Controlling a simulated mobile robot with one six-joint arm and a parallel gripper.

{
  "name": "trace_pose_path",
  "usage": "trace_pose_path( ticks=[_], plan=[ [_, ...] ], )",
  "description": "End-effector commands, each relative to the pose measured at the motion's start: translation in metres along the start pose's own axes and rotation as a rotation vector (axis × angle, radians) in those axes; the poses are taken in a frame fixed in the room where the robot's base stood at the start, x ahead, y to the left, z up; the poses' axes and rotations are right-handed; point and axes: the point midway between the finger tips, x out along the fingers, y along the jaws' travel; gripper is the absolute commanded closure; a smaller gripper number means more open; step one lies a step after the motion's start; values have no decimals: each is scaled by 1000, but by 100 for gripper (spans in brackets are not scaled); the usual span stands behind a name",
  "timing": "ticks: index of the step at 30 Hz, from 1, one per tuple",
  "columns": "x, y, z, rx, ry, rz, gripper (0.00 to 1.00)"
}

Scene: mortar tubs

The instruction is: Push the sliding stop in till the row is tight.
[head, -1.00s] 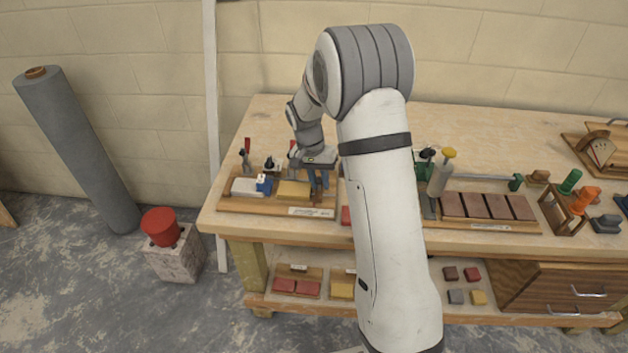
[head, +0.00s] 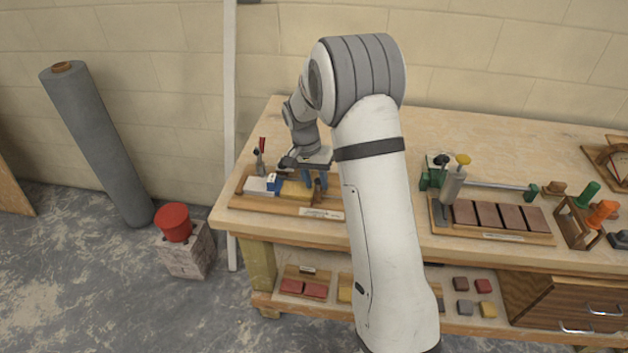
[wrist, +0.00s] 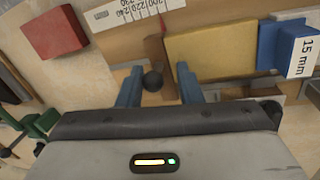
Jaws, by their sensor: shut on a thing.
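The sliding stop is a narrow brown wooden piece (wrist: 153,51) with a dark round knob (wrist: 152,81). My gripper (wrist: 158,84) is shut on it, with the knob between the two blue fingers; in the head view the gripper (head: 314,181) is at the fixture's right part. To the right of the stop in the wrist view is a yellow block (wrist: 210,53), against or very close to it. Then comes a blue piece (wrist: 280,45) labelled 15 mm, then a pale block, which shows in the head view (head: 256,186). The wooden fixture base (head: 270,207) carries the row.
A red block (wrist: 54,32) lies on the bench beside the fixture. A red-handled clamp (head: 261,150) stands behind the row. Another fixture with brown tiles (head: 487,214) and a green-ended rod stands to the right. My arm hides the bench middle.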

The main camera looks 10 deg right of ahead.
Motion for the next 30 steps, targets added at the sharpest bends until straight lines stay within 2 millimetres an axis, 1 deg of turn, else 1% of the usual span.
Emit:
trace_pose_path(
  ticks=[11, 14, 17, 24, 27, 30],
  plan=[
    [0, 3, -2, 7, -3, 0, 73],
    [-4, 3, -2, 7, -1, -1, 73],
    [-17, 2, -3, 7, 1, -2, 73],
    [-58, 1, -4, 7, 0, -3, 73],
    [-70, 1, -5, 7, 0, -2, 73],
    [-76, 1, -5, 7, -1, -1, 73]
  ],
)
